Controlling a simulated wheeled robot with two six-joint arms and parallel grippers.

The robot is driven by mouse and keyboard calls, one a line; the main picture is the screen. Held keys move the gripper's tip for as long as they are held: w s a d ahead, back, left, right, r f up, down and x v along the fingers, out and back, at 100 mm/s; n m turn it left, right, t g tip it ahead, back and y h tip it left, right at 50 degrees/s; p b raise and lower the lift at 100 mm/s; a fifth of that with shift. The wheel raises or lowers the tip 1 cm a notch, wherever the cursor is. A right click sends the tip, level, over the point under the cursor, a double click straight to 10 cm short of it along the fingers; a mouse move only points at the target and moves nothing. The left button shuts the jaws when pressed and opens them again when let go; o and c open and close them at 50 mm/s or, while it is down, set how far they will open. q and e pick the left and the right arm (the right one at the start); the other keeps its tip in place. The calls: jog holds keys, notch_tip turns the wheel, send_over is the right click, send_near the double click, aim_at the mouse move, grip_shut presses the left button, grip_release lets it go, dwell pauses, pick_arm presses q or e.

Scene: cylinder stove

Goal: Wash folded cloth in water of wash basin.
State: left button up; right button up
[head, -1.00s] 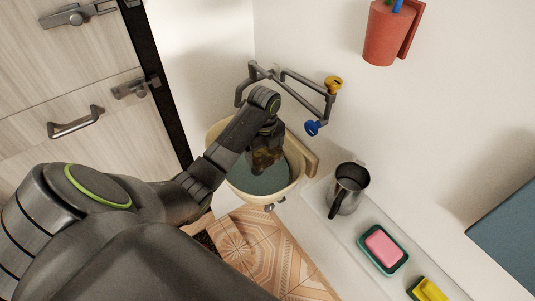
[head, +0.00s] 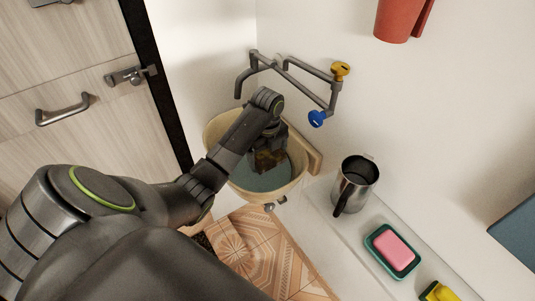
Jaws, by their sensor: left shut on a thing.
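The cream wash basin (head: 214,128) stands in the corner below the taps, with grey-blue water (head: 262,181) in it. My left arm reaches in from the left over the basin. My left gripper (head: 268,152) points down inside the basin and is shut on the brownish folded cloth (head: 269,160). The cloth is low, at or just above the water; I cannot tell how far it is dipped. The fingertips are partly hidden by the wrist and blend with the cloth. My right gripper is not in view.
A grey faucet with a yellow knob (head: 341,70) and a blue knob (head: 317,119) hangs on the wall behind the basin. A metal mug (head: 354,186), pink soap in a green dish (head: 393,251) and a yellow sponge (head: 438,292) stand on the ledge at right.

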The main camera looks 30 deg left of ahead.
aim_at(268, 181)
pick_arm(q)
notch_tip(268, 181, down, 3)
jog(key=shift+r+b, duration=0.1)
jog(key=shift+b, duration=1.15)
jog(key=shift+f, duration=0.3)
notch_tip(268, 181, down, 2)
jog(key=shift+f+b, duration=0.2)
jog(key=shift+b, duration=0.4)
jog(key=shift+f+b, duration=0.9)
jog(key=shift+f, duration=1.3)
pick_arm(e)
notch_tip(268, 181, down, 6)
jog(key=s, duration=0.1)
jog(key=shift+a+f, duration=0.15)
